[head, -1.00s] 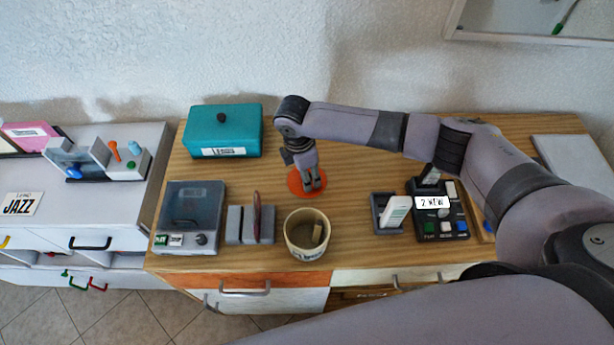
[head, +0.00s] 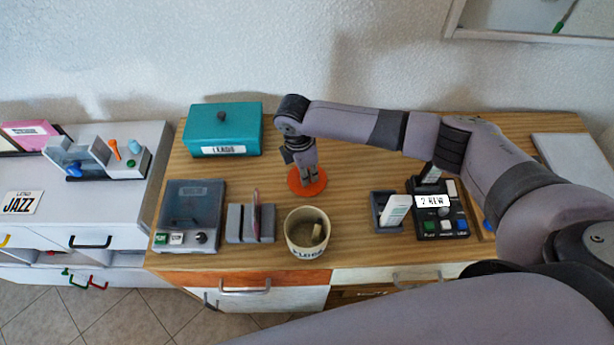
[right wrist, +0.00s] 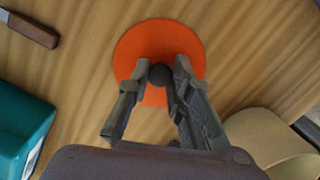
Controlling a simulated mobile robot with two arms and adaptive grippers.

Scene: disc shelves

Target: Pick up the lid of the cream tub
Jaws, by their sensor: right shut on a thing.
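The lid is an orange disc (head: 307,187) with a dark round knob. It lies on or just above the wooden tabletop behind the cream tub (head: 306,240); I cannot tell if it touches. The lid also shows in the right wrist view (right wrist: 136,50), with its knob (right wrist: 159,74) between my fingertips. My right gripper (head: 308,177) points down over the lid and is shut on the knob. The tub stands open, with a light block-like thing inside. My left gripper is not in view.
A teal box (head: 202,138) stands back left. A grey disc player (head: 190,217) and a grey slotted holder (head: 235,224) stand left of the tub. A phone-like white thing in a stand (head: 392,214) and a black button box (head: 443,225) stand right. Bare wood surrounds the lid.

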